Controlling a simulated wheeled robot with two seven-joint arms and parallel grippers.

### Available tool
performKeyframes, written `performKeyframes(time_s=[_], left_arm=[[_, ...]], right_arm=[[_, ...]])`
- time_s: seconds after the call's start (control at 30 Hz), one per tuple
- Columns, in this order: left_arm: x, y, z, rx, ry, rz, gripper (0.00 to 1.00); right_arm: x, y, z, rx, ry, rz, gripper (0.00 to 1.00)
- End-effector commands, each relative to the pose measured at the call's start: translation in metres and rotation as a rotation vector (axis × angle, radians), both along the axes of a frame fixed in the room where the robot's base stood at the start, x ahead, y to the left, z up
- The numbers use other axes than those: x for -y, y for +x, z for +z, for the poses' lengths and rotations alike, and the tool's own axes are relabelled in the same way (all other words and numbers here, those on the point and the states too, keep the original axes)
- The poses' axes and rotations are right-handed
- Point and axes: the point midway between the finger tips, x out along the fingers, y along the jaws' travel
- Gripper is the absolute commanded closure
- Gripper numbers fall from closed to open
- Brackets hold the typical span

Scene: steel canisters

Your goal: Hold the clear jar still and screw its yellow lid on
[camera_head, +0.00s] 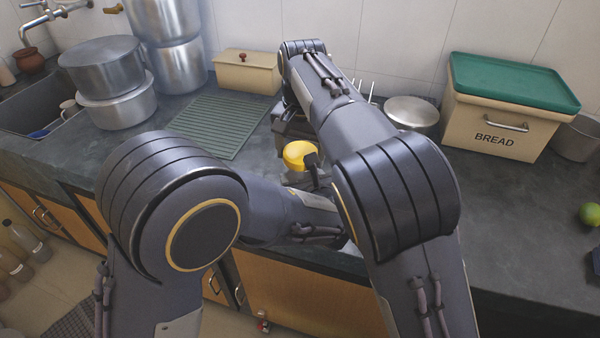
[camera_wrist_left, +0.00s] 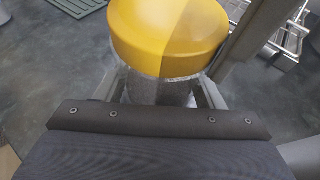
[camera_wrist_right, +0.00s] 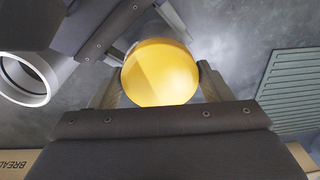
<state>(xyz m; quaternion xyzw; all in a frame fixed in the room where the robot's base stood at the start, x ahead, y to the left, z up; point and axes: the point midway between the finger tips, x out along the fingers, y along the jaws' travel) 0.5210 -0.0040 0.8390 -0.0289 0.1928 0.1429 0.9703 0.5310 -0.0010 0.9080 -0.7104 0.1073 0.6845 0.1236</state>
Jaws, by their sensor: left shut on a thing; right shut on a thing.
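The yellow lid (camera_head: 300,155) sits on top of the clear jar, near the counter's front. In the left wrist view the lid (camera_wrist_left: 168,35) covers the mouth of the jar (camera_wrist_left: 160,90), whose glass shows just below it. I cannot tell how tightly the lid sits. My left gripper (camera_wrist_left: 160,92) is shut on the jar's body below the lid. My right gripper (camera_wrist_right: 160,85) is shut on the lid (camera_wrist_right: 160,72), one finger on each side. In the head view my arms hide most of the jar and both grippers.
A green ribbed mat (camera_head: 215,125) lies left of the jar. Steel pots (camera_head: 112,85) stand beside the sink (camera_head: 40,100). A beige box (camera_head: 247,75) stands behind. A round steel lid or pan (camera_head: 411,111) and a bread bin (camera_head: 500,125) stand right. The right counter is mostly clear.

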Motion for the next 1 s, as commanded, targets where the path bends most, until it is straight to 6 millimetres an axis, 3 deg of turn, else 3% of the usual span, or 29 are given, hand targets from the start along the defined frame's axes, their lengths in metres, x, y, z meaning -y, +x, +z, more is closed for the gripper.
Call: performKeyframes(time_s=[0.63,0.67,0.7,0.83,1.0], left_arm=[[0.0002,-0.0001,-0.001,-0.002,0.003,-0.004,1.0],[0.0002,-0.0001,-0.001,-0.002,0.003,-0.004,1.0],[0.0002,-0.0001,-0.001,-0.002,0.003,-0.004,1.0],[0.0002,-0.0002,-0.001,-0.002,0.003,-0.002,1.0],[0.0,-0.0002,-0.0009,-0.002,0.002,-0.002,1.0]], right_arm=[[-0.0007,-0.0001,-0.0004,0.001,-0.001,0.006,0.56],[-0.0007,-0.0001,-0.0004,0.001,-0.001,0.006,0.27],[-0.0007,-0.0001,-0.0004,0.001,-0.001,0.006,0.22],[-0.0005,0.0,-0.0003,0.001,-0.001,0.005,0.07],[-0.0002,0.0001,-0.0003,0.001,0.0,0.003,0.07]])
